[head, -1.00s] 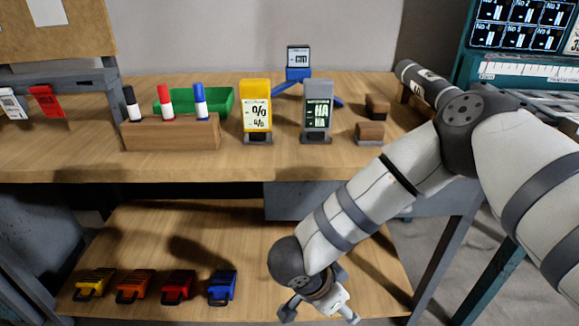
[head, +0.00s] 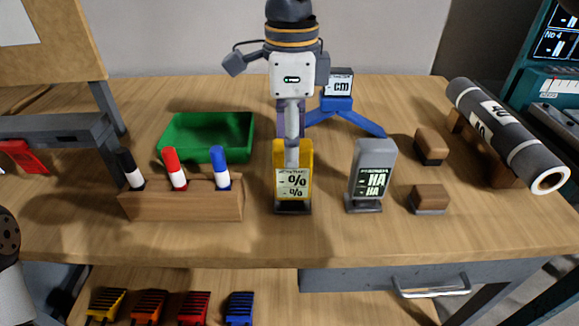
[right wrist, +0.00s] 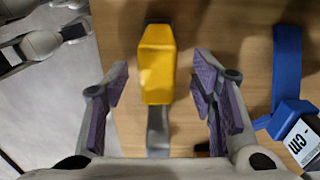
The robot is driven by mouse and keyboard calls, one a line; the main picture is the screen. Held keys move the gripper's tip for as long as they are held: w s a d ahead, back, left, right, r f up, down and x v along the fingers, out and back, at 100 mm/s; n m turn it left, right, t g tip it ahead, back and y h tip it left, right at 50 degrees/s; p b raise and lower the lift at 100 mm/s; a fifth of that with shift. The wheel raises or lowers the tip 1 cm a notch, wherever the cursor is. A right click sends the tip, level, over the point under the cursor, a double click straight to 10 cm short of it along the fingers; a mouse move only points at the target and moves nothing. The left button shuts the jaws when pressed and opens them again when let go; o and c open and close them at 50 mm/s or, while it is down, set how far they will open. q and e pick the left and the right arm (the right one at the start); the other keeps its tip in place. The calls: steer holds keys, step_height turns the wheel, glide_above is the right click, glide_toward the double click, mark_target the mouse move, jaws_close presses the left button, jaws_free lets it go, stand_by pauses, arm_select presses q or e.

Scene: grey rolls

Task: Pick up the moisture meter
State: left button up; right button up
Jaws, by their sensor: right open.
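The moisture meter (head: 293,165) is yellow with a white percent display and stands upright in a dark base on the bench. My right gripper (head: 291,135) comes down from above, just over and behind the meter in the head view. In the right wrist view the yellow meter (right wrist: 157,62) lies between the spread, purple-padded fingers, with gaps on both sides. The right gripper is open and empty. Grey parts, seemingly of my left gripper (right wrist: 70,18), show at the upper left of the right wrist view; its jaws are unclear.
A grey meter (head: 372,172) stands close on the right. A wooden marker block (head: 190,206) and green tray (head: 200,153) are left. A blue tripod gauge (head: 337,103) stands behind. Small brown blocks (head: 431,144) and a grey roll (head: 505,130) are further right.

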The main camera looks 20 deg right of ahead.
mark_target(292, 173)
step_height(292, 173, down, 7)
steer(key=shift+s+d+f, duration=0.1)
steer(key=shift+s, duration=0.05)
jaws_close()
